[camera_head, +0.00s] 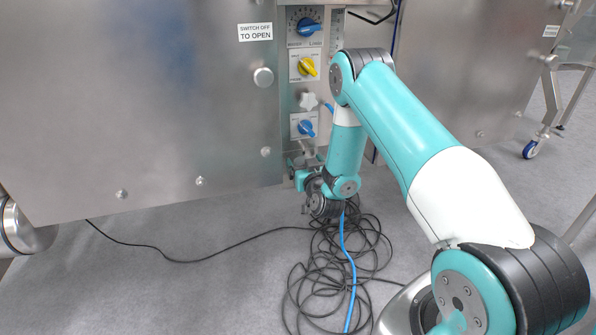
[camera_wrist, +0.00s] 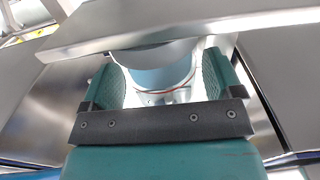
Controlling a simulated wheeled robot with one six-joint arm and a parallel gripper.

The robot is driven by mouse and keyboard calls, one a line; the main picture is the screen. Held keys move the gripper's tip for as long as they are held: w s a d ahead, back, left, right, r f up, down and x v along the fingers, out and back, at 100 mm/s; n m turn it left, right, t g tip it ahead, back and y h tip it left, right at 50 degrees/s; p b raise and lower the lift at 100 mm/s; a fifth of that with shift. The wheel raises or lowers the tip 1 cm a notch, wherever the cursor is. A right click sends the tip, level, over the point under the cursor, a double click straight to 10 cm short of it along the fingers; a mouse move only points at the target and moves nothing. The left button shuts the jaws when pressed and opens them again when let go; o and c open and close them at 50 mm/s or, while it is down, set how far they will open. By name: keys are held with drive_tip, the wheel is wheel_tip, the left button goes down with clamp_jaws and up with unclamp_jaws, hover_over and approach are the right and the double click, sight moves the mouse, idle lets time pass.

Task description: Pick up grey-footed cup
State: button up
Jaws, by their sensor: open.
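My gripper (camera_head: 304,168) is low in front of the steel machine, below its control panel, in the head view. In the wrist view my gripper (camera_wrist: 164,74) has its two teal, ribbed fingers apart. A pale rounded thing with a light blue face and a thin red line, which looks like the cup (camera_wrist: 162,78), shows between the fingers. I cannot tell whether either finger touches it. No grey foot can be made out. The head view does not show the cup clearly, as my gripper and wrist cover that spot.
The control panel (camera_head: 305,62) has blue and yellow knobs and stands just above my gripper. A steel edge (camera_wrist: 140,32) crosses beyond the fingers. Coiled black cable (camera_head: 318,290) and a blue hose (camera_head: 349,262) lie on the grey floor. Open floor lies left.

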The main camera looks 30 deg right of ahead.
drive_tip(key=shift+d, duration=0.3)
drive_tip(key=shift+a, duration=0.35)
drive_tip(key=c, duration=0.3)
drive_tip(key=shift+w+a, duration=0.15)
drive_tip(key=c, duration=0.7)
drive_tip(key=shift+r, duration=0.15)
